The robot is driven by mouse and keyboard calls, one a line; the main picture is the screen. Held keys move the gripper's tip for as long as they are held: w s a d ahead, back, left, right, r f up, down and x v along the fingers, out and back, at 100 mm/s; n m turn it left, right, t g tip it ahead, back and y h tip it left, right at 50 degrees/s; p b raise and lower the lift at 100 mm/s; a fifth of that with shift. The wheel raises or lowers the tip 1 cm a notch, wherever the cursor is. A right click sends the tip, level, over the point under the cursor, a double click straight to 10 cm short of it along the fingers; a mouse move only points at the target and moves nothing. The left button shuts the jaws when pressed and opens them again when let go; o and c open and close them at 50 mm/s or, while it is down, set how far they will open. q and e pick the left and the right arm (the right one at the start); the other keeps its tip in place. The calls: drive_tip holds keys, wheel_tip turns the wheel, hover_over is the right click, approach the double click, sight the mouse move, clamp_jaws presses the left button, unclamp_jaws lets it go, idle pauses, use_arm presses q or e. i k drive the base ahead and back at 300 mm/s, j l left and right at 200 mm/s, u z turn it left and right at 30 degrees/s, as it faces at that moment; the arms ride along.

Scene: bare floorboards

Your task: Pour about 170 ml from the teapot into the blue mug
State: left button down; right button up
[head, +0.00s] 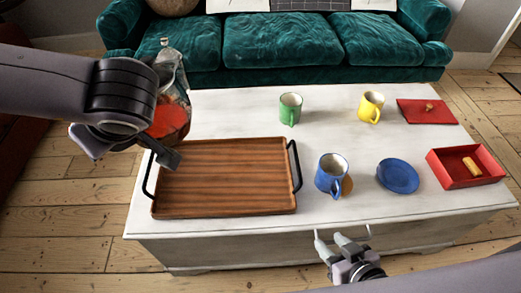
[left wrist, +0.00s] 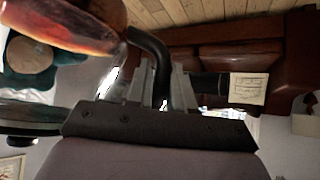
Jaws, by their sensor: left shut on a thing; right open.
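The glass teapot (head: 172,105) holds red-orange liquid. It is in the air above the back left of the wooden tray, partly hidden by my left arm. My left gripper (left wrist: 160,88) is shut on the teapot's black handle (left wrist: 155,50); the teapot body (left wrist: 72,24) shows at the upper left of the left wrist view. The blue mug (head: 328,177) stands upright on the table, right of the tray, with a pale inside. My right gripper (head: 343,240) is open and empty at the table's front edge.
The wooden tray (head: 225,178) is empty. A green mug (head: 290,108), a yellow mug (head: 370,106) and a blue saucer (head: 398,176) stand on the white table (head: 240,112). A red box (head: 450,178) and red lid (head: 420,112) are at right. A teal sofa (head: 285,70) is behind.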

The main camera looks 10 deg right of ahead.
sight(332, 169)
drive_tip(key=k+l, duration=0.4)
drive_tip(key=k+z, duration=0.15)
drive_tip(key=z, duration=1.55)
